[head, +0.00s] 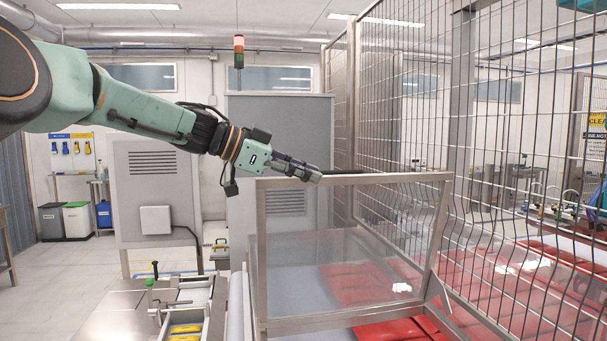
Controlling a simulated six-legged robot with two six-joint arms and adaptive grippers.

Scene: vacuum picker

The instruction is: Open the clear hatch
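The clear hatch (345,235) is a see-through panel in a grey metal frame, at the centre right of the head view. Its right side slants, and a short strut shows at its lower right. My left gripper (319,176) reaches in from the left, with its dark fingertips at the hatch's top bar (400,179). The fingers lie close together and are seen from the side. I cannot tell whether they touch or grip the bar. My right gripper is not in view.
A tall wire mesh fence (520,130) stands right of the hatch. Red pieces (395,328) lie below and behind the panel. A bench (115,315) with yellow items (186,329) is at lower left.

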